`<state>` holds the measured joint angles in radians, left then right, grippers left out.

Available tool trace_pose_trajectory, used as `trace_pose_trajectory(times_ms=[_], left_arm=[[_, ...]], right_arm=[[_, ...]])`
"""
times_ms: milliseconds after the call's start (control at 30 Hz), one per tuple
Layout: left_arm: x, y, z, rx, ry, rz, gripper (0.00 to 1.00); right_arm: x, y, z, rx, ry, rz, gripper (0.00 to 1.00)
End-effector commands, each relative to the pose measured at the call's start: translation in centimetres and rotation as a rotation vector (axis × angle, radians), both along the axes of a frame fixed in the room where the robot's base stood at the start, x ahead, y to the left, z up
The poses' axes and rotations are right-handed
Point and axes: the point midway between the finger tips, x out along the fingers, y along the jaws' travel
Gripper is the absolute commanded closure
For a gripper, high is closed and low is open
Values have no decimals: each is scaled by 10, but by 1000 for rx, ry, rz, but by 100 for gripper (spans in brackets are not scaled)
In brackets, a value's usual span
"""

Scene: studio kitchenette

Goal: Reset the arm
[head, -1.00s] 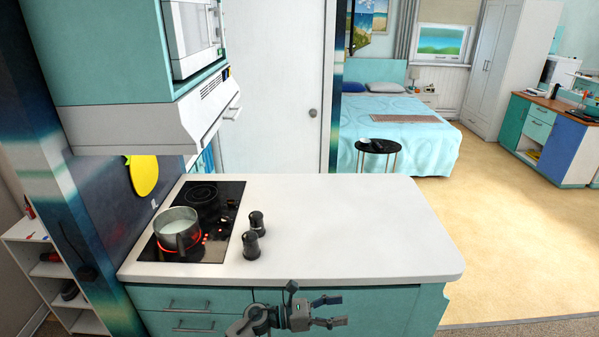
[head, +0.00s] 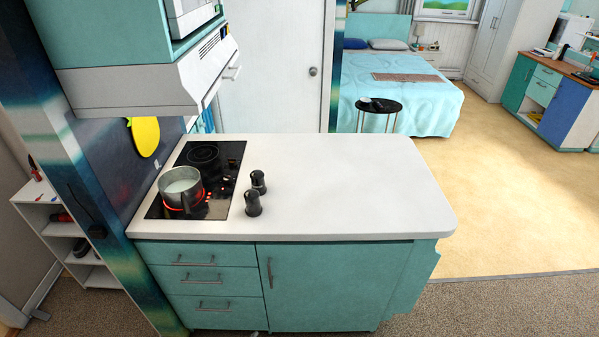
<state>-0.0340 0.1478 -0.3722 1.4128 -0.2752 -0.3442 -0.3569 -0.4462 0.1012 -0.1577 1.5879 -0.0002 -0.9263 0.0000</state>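Neither of my grippers nor my arms shows in the head view now. A metal pot (head: 180,188) with pale contents stands on the front burner of the black cooktop (head: 206,157), and the burner glows red under it. Two dark shakers (head: 253,203) stand on the white counter (head: 340,180) just right of the cooktop.
A range hood (head: 150,85) hangs over the left end of the counter. Teal drawers and a cabinet door (head: 330,285) are below it, all shut. The counter's right part is clear. A small black table (head: 379,105) and a bed (head: 400,85) stand behind.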

Motion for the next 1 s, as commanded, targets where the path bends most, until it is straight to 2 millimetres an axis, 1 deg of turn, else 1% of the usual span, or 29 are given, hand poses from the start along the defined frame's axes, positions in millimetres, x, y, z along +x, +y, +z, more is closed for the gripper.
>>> trace_pose_trajectory(times_ms=[33, 67, 100, 167, 200, 267, 300, 367, 400, 467, 500, 600, 700, 800, 900, 1000], left_arm=[[-20, 7, -16, -28, 67, 49, 36], [-32, 12, -25, -43, 107, 79, 36], [-47, 18, -37, -66, 162, 122, 36], [-72, 27, -54, -96, 240, 186, 36], [-89, 32, -65, -116, 292, 227, 36], [-116, 40, -79, -143, 370, 291, 36], [-133, 45, -88, -159, 419, 333, 36], [-161, 51, -100, -183, 493, 397, 36], [-180, 55, -108, -200, 543, 441, 36], [-207, 60, -117, -219, 610, 502, 36], [-224, 63, -122, -230, 654, 541, 36], [-261, 69, -131, -253, 741, 623, 36], [-286, 72, -136, -267, 800, 680, 36], [-300, 74, -139, -272, 832, 711, 36], [-304, 75, -139, -274, 842, 722, 36], [-304, 75, -139, -274, 842, 722, 36]], right_arm=[[-1, 0, -1, 0, 1, 0, 100], [-2, 0, -2, -1, 3, 0, 100], [-3, -1, -3, -2, 4, 1, 100], [-3, -1, -4, -1, 2, 1, 100], [-3, -1, -5, -1, -1, 1, 100], [-5, -2, -8, -1, 2, 1, 100], [-6, -2, -9, -2, 4, 1, 100], [-6, -2, -11, -2, 2, 2, 100], [-7, -2, -12, -1, 1, 2, 100], [-8, -2, -14, -2, 2, 3, 100], [-9, -2, -15, -2, 3, 3, 100], [-12, -2, -19, -1, 4, 3, 100], [-15, -2, -21, -1, 8, 4, 100], [-18, -2, -24, -2, 16, 4, 100], [-19, -2, -24, -2, 18, 4, 100], [-19, -2, -24, -2, 17, 4, 100]])
